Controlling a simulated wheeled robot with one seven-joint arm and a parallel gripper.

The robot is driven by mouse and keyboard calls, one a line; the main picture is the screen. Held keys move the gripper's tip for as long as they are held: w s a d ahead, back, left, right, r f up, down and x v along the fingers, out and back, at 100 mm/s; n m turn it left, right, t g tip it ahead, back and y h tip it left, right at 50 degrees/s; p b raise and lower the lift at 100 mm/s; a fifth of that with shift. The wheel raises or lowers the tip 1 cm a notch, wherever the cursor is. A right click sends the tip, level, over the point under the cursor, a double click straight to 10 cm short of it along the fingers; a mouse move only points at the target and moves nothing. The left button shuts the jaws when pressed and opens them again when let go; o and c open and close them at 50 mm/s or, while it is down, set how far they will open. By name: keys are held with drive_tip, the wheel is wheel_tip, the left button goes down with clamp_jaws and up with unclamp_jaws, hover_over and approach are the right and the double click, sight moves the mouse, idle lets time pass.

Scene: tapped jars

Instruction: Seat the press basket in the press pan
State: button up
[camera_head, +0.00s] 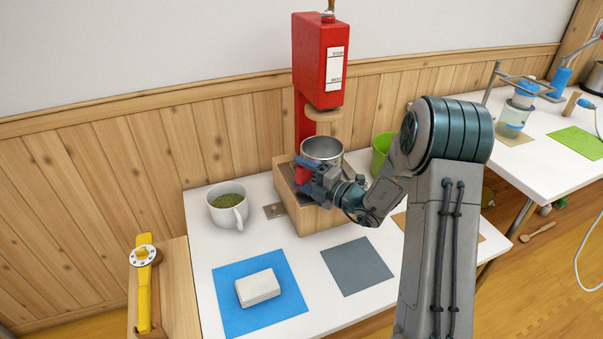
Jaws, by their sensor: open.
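A metal cup that looks like the press basket (321,149) stands upright below the round wooden ram of the red press (320,60). It is over the wooden press base (322,218). My gripper (306,172) is open at the front left of the basket, its fingers close to the basket's lower wall. Whether they touch it I cannot tell. The gripper and wrist hide the lower part of the basket. I cannot make out the press pan clearly, nor whether the basket sits in it.
A white mug of green stuff (228,205) stands left of the press. A green container (383,150) is behind my arm. A white block (258,287) lies on a blue mat (225,315). A bare grey mat (357,267) lies at the front. A yellow tool (144,290) is at far left.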

drive_tip(key=p+v, duration=0.2)
drive_tip(key=v, duration=0.5)
drive_tip(key=shift+d+f, duration=0.2)
idle(0.9)
drive_tip(key=shift+r, duration=0.1)
idle(0.4)
